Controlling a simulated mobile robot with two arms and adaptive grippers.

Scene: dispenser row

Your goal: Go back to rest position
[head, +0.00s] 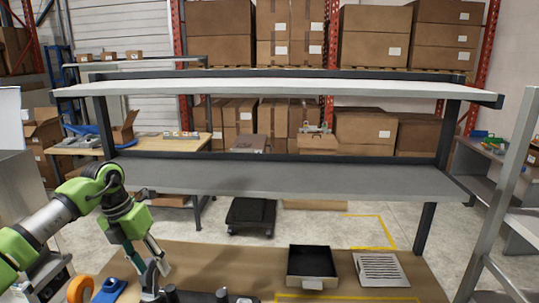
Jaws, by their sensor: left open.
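My left arm comes in from the left, green and dark grey. My left gripper (156,271) points down over the left part of the brown worktable and is open. I see nothing held between its fingers. Small dark items stand just below it, and I cannot tell whether it touches them. My right gripper is not in view.
On the worktable (222,257) are a black open bin (312,266), a slotted metal plate (381,270), a blue item (110,291) and an orange ring-shaped item (80,290). A grey two-level shelf (290,178) spans above the table's back. A metal post (500,200) stands at right.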

